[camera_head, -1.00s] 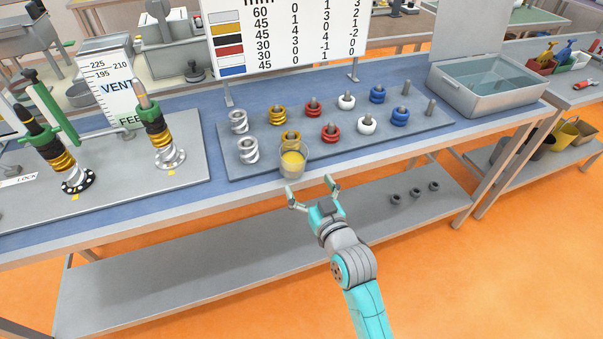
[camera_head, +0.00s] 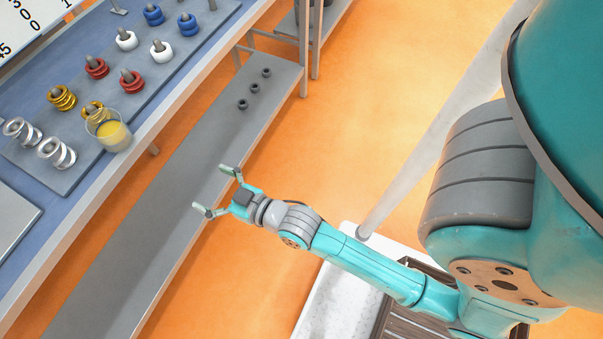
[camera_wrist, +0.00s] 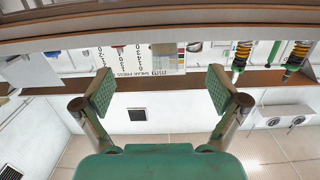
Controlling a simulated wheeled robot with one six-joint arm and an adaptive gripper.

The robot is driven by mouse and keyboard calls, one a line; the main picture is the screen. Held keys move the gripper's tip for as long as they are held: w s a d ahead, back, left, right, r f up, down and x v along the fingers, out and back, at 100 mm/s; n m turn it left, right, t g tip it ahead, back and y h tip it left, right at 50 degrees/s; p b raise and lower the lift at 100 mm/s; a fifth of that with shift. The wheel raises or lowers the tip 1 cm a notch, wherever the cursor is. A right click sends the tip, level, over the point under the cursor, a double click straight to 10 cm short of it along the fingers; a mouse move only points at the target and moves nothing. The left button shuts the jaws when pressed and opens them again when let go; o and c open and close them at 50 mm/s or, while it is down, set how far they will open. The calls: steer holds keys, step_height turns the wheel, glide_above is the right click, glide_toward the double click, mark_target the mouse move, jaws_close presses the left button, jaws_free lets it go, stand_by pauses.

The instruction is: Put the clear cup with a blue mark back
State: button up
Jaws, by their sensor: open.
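A clear cup (camera_head: 109,130) with yellow contents stands at the front edge of the bench, beside a yellow ring on the grey pegged plate (camera_head: 75,175). No blue mark can be made out on it. My gripper (camera_head: 215,190) is open and empty, in front of the bench and to the lower right of the cup, clear of it. In the wrist view both fingers of my gripper (camera_wrist: 162,92) are spread with nothing between them.
Rings in silver, yellow, red, white and blue (camera_head: 188,24) sit on the pegged plate. A lower shelf (camera_head: 175,185) with 3 small dark rings (camera_head: 254,87) runs under the bench. Orange floor (camera_head: 390,90) is open to the right. The wrist view is upside down.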

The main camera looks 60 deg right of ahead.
steer(key=s+r+g, duration=0.1)
steer(key=s+g, duration=0.1)
steer(key=s, duration=2.5)
steer(key=shift+a+r, duration=0.15)
steer(key=shift+a, duration=0.2)
steer(key=shift+o, duration=0.4)
steer(key=shift+s+r, duration=0.3)
steer(key=shift+s, duration=0.3)
